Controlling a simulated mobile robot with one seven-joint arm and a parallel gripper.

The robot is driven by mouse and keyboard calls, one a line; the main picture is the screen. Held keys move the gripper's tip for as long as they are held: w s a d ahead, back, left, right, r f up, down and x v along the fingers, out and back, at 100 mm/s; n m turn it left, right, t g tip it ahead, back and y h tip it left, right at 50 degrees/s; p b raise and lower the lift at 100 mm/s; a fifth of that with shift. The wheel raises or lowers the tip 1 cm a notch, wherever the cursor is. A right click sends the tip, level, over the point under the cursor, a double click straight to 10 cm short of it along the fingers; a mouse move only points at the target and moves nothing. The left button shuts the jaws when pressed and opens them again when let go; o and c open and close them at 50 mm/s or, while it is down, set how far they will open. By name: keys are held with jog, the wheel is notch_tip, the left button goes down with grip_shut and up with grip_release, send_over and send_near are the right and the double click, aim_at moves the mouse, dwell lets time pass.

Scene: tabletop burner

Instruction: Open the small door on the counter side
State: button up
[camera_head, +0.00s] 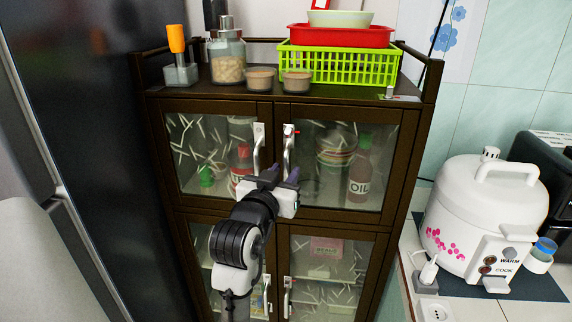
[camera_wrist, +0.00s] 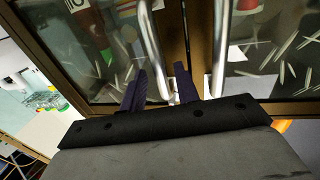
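A dark brown cabinet (camera_head: 275,222) has glass-paned doors, all shut in the head view. The upper right door (camera_head: 395,150), on the counter side, has a silver bar handle (camera_head: 289,150); the upper left door (camera_head: 175,150) has a matching handle (camera_head: 258,150). My gripper (camera_head: 280,176) is in front of the lower ends of these handles, its fingers apart and empty. In the wrist view the fingers (camera_wrist: 174,86) are spread, and a handle (camera_wrist: 150,45) runs down toward the gap between them. Contact cannot be told.
Lower doors with handles (camera_head: 288,297) sit beneath. Jars, a green basket (camera_head: 340,64) and a red tray (camera_head: 340,36) stand on top of the cabinet. A white rice cooker (camera_head: 480,215) stands on the counter (camera_head: 500,312) at right. A dark tall panel (camera_head: 90,120) is close at left.

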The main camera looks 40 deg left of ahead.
jog(key=shift+x, duration=0.95)
grip_shut()
